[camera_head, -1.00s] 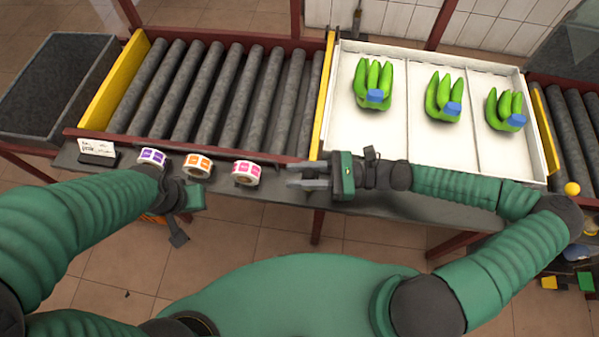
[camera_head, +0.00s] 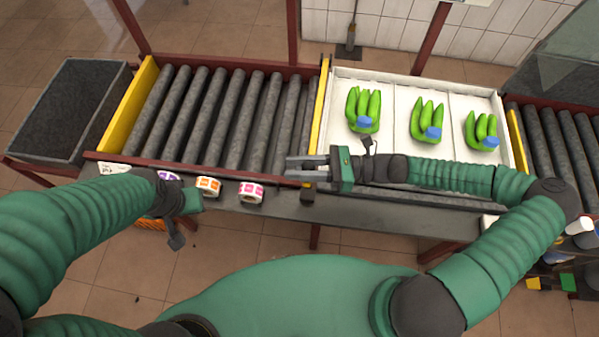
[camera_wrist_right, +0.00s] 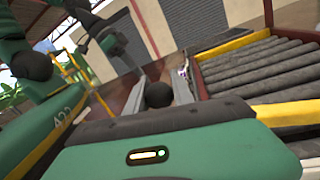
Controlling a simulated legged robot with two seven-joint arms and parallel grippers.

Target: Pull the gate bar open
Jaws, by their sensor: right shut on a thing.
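The yellow gate bar (camera_head: 320,115) runs lengthwise between the roller conveyor and the white tray. Its near end meets the conveyor's front edge. My right gripper (camera_head: 308,172) is at that near end, fingers pointing left. In the right wrist view, a dark round knob (camera_wrist_right: 158,95) sits between the two fingers of my right gripper (camera_wrist_right: 160,100), which is shut on it. A dark piece (camera_head: 307,194) shows just below the fingers in the head view. My left gripper (camera_head: 175,220) hangs in front of the table's left part; its jaw opening is unclear.
Green banana bunches with blue bands (camera_head: 363,110) lie in the white tray (camera_head: 400,80). Label rolls (camera_head: 251,192) stand on the front ledge, one partly hidden by my left arm. A dark bin (camera_head: 65,105) is at far left. The rollers (camera_head: 215,115) are empty.

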